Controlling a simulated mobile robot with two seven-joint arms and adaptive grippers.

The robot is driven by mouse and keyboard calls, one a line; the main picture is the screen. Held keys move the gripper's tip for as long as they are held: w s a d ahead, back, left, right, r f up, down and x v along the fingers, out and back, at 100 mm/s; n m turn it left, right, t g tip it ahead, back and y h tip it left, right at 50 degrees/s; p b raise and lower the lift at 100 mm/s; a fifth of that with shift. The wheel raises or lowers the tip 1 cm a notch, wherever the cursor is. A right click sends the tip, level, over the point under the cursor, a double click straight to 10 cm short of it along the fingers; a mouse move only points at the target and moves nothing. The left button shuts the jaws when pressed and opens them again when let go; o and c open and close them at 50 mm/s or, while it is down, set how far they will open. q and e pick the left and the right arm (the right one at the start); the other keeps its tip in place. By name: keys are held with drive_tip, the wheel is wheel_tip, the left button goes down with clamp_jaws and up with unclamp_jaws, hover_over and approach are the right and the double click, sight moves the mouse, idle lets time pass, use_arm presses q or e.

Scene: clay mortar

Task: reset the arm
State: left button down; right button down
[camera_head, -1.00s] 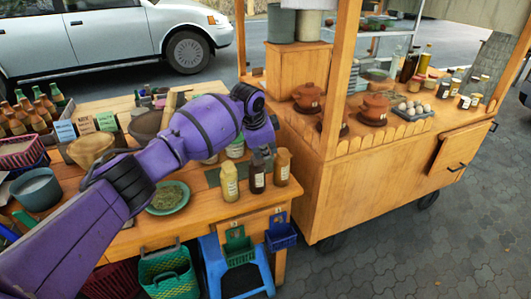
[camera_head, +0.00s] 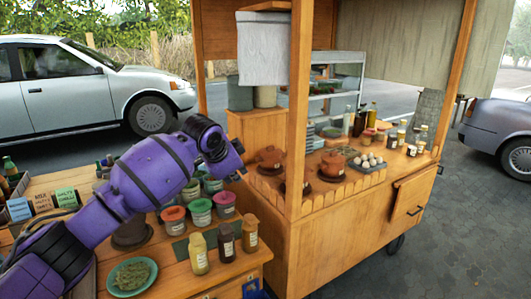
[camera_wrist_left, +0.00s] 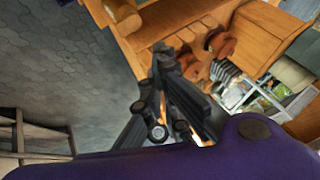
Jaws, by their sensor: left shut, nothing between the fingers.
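My purple left arm (camera_head: 150,175) comes in from the lower left of the head view and reaches over the wooden table. Its dark left gripper (camera_head: 238,165) is above the jars, near the corner post of the cart, and is partly hidden by the wrist. In the left wrist view the gripper (camera_wrist_left: 170,75) is shut and empty, with the cart's wood beyond it. A brown clay mortar (camera_head: 131,236) stands on the table, partly hidden behind my arm. My right gripper is not in view.
Lidded jars (camera_head: 200,212) and sauce bottles (camera_head: 226,243) stand on the table below the gripper. A green plate (camera_head: 131,276) of herbs lies at the front. The wooden cart (camera_head: 350,225) holds clay pots (camera_head: 333,164).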

use_arm(q)
drive_tip(key=d+f+t+h, duration=0.2)
drive_tip(key=d, duration=0.2)
drive_tip(key=s+d+f+n+t+h, duration=0.1)
drive_tip(key=s+f+n, duration=0.1)
drive_tip(key=s+f, duration=0.55)
drive_tip(key=s+f+n+t, duration=0.15)
drive_tip(key=s+f, duration=0.35)
drive_tip(key=f, duration=0.6)
drive_tip(key=s+a+f+n+g+y, duration=0.1)
drive_tip(key=s+a+f, duration=0.3)
drive_tip(key=s, duration=1)
drive_tip(key=s+a+f+n+g+y, duration=0.1)
drive_tip(key=s+a+f+n, duration=0.3)
drive_tip(key=s+f, duration=0.7)
drive_tip(key=s+a+f+n+g+y, duration=0.1)
drive_tip(key=s+f, duration=0.7)
drive_tip(key=s, duration=0.9)
drive_tip(key=a+n+y, duration=0.1)
drive_tip(key=a+n, duration=0.1)
drive_tip(key=a, duration=0.1)
drive_tip(key=shift+f+g+y, duration=0.15)
drive_tip(key=shift+g+y, duration=0.15)
drive_tip(key=shift+g, duration=0.05)
drive_tip(key=shift+s+a, duration=0.15)
